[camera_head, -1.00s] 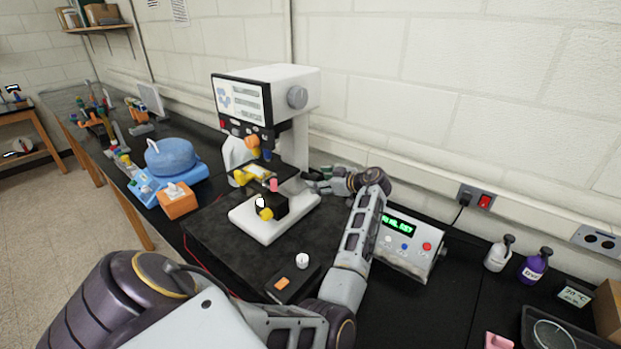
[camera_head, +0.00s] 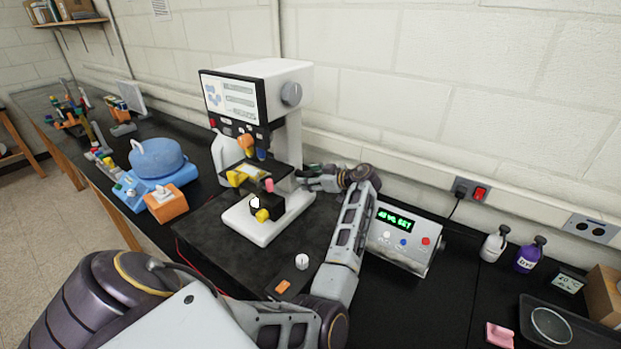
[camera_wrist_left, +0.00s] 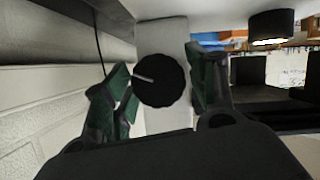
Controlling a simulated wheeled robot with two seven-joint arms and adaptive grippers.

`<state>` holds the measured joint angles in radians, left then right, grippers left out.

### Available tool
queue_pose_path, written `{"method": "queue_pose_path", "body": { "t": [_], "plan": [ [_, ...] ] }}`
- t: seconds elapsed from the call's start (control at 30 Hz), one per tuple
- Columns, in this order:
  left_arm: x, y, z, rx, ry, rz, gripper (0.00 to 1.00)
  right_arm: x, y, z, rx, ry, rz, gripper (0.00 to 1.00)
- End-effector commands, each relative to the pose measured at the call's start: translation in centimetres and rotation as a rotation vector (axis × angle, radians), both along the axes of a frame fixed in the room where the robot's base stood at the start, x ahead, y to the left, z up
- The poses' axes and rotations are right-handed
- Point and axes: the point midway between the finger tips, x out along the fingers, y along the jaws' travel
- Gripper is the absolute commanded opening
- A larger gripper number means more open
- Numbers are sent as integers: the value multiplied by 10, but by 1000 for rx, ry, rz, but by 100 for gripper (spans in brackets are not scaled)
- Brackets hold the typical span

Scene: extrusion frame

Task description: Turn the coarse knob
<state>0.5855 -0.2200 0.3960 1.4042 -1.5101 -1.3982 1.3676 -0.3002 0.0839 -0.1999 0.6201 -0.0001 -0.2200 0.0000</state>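A black round knob (camera_wrist_left: 160,82) with a ribbed rim and a white pointer line sits on the pale side of the microscope (camera_head: 294,140) in the left wrist view. The line points to the upper left. I take it as the coarse knob; no label shows. My left gripper (camera_wrist_left: 160,95) is open, with one green-padded finger on each side of the knob and gaps visible. My right gripper is not in view.
A grey control box (camera_head: 402,240) with a green display stands just right of my left arm. Two bottles (camera_head: 528,254) are farther right. A blue round device (camera_head: 157,160) and an orange box (camera_head: 172,203) are left of the microscope. The wall runs close behind.

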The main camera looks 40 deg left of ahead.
Motion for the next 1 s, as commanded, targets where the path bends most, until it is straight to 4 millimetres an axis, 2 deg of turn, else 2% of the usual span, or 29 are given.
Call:
{"method": "queue_pose_path", "body": {
  "t": [0.03,0.23,0.47,0.8,1.0],
  "plan": [
    [0,0,0,0,0,0,46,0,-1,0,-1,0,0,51],
    [0,0,0,0,0,0,20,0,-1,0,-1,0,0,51],
    [0,0,0,-2,21,1,20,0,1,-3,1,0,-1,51],
    [1,1,0,-16,161,1,20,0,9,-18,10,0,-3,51],
    [1,0,1,-21,195,0,20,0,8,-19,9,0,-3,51]
  ]
}}
